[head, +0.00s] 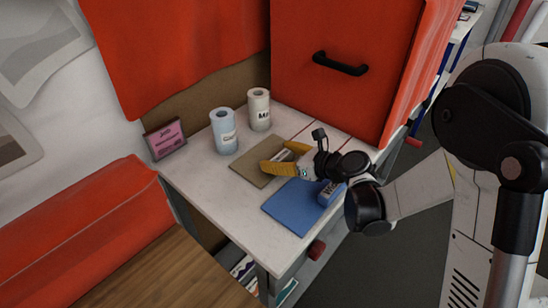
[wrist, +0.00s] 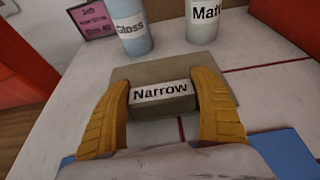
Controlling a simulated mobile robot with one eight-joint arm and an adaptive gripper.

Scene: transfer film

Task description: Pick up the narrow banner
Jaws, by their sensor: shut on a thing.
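The narrow banner is a small grey-brown block (wrist: 166,111) with a white label reading "Narrow". It lies between the two yellow fingers of my gripper (wrist: 160,82) in the wrist view, and the gripper is shut on it. In the head view, the banner (head: 282,156) is partly hidden by the fingers of my gripper (head: 275,157). It is at the brown mat (head: 249,171) on the white tabletop; I cannot tell whether it touches the mat.
A "Gloss" roll (head: 223,132) and a "Matt" roll (head: 259,110) stand behind the mat. A pink sign (head: 166,139) stands at the left. A blue mat (head: 286,208) bearing a blue block (head: 330,194) is at the front. A red cabinet (head: 340,90) rises behind.

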